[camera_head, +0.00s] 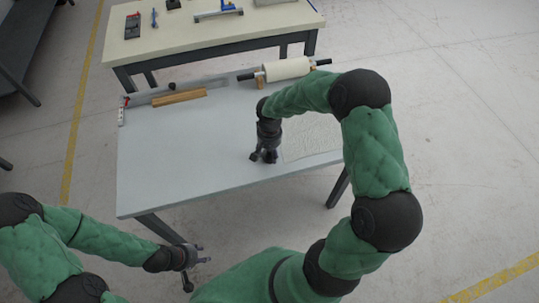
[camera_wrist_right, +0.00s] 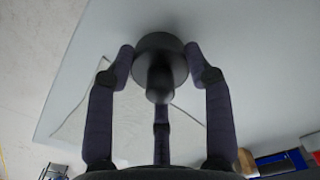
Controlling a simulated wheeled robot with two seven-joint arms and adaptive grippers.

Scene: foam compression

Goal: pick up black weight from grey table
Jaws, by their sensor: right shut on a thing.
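The black weight (camera_wrist_right: 160,85) shows in the wrist view as a round dark disc with a knob towards the camera. My right gripper (camera_wrist_right: 159,52) has its fingers closed around it. In the head view my right gripper (camera_head: 263,157) points down at the grey table (camera_head: 190,150), near the middle of its right half. There the weight is mostly hidden by the fingers, and I cannot tell whether it touches the table. My left gripper (camera_head: 197,266) is open and empty, low in front of the table's front edge.
A thin pale sheet (camera_head: 312,138) lies on the table just right of my right gripper. A pale roller (camera_head: 286,69) with dark handles and a wooden bar (camera_head: 180,97) are at the back. A cream table (camera_head: 180,42) with tools stands behind. The table's left front is clear.

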